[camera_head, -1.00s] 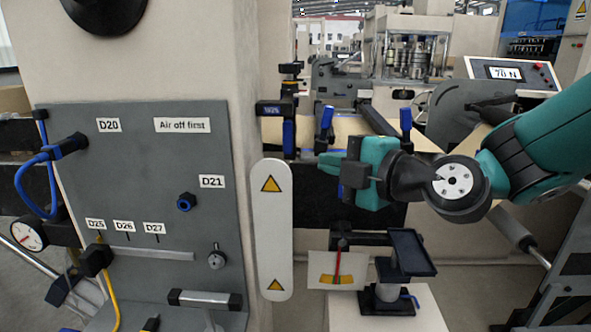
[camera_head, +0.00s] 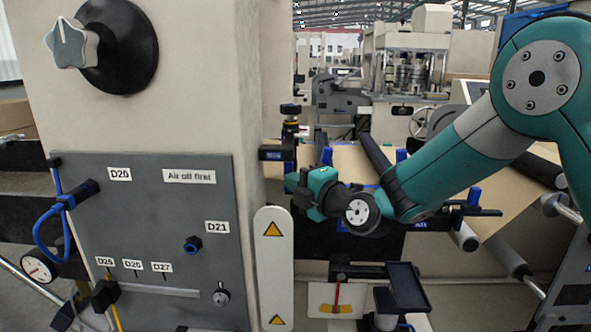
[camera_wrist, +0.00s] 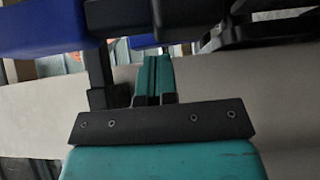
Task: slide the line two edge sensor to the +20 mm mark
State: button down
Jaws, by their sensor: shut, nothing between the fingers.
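My gripper (camera_head: 290,182) is shut and empty beside the post at the left end of the brown web, just below a black block with a small blue label (camera_head: 276,153). In the wrist view its teal fingers (camera_wrist: 153,62) are together, close to dark bracket parts (camera_wrist: 125,14) and a large blue block (camera_wrist: 42,25). I cannot tell whether they touch. The label text is too small to read, so I cannot tell which part is the line two sensor. No +20 mm mark is readable.
A grey panel (camera_head: 140,230) with hoses and knobs is on the machine column at left. Brown web (camera_head: 350,165) and a dark roller (camera_head: 375,153) lie behind my arm. A small black stand (camera_head: 405,288) is below.

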jog(key=shift+w, duration=0.4)
jog(key=w+b, duration=0.2)
jog(key=b, duration=0.1)
dwell(0.5)
